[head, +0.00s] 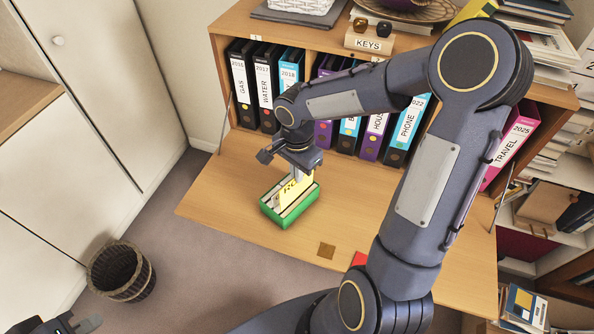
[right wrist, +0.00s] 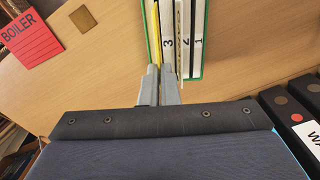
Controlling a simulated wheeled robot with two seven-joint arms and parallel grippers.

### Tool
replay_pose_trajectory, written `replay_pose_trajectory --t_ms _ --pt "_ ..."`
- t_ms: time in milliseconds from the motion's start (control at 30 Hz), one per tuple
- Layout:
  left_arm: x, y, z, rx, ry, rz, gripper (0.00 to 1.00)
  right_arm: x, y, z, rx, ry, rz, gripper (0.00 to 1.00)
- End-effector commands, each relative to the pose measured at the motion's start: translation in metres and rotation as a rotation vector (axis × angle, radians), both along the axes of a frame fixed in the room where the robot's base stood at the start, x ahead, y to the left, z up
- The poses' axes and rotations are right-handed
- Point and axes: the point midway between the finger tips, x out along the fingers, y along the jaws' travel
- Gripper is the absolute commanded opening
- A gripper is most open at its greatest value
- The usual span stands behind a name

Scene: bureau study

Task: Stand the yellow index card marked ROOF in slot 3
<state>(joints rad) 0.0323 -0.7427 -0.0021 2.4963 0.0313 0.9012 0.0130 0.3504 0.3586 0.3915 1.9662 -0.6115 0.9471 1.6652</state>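The yellow ROOF card (head: 294,190) stands at the green slotted box (head: 289,219), its lettering partly hidden by my right gripper (head: 299,172). In the right wrist view, the yellow card (right wrist: 153,30) shows edge-on between the fingers of my right gripper (right wrist: 158,85), which look closed on it. The card is just left of the strip marked 3 (right wrist: 168,42); strips marked 2 and 1 lie further right. I cannot tell whether its lower edge is fully inside a slot. My left gripper (head: 78,325) is at the bottom left corner, partly cut off and away from the box.
The red BOILER card (right wrist: 30,38) lies on the desk flap (head: 235,205), near a brown square (head: 326,250). Labelled binders (head: 265,85) stand behind the box. A wicker basket (head: 121,271) is on the floor at left. The flap left of the box is clear.

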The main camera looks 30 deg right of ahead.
Motion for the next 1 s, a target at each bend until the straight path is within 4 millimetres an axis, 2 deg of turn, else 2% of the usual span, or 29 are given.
replay_pose_trajectory --t_ms 533,1000 --pt "0.0 0.0 -0.012 0.0 0.0 0.0 0.0 0.0 0.0 -0.009 -0.001 -0.001 0.001 0.0" --pt "0.0 0.0 -0.012 0.0 0.0 0.0 0.0 0.0 0.0 -0.009 0.0 -0.001 0.0 0.0"
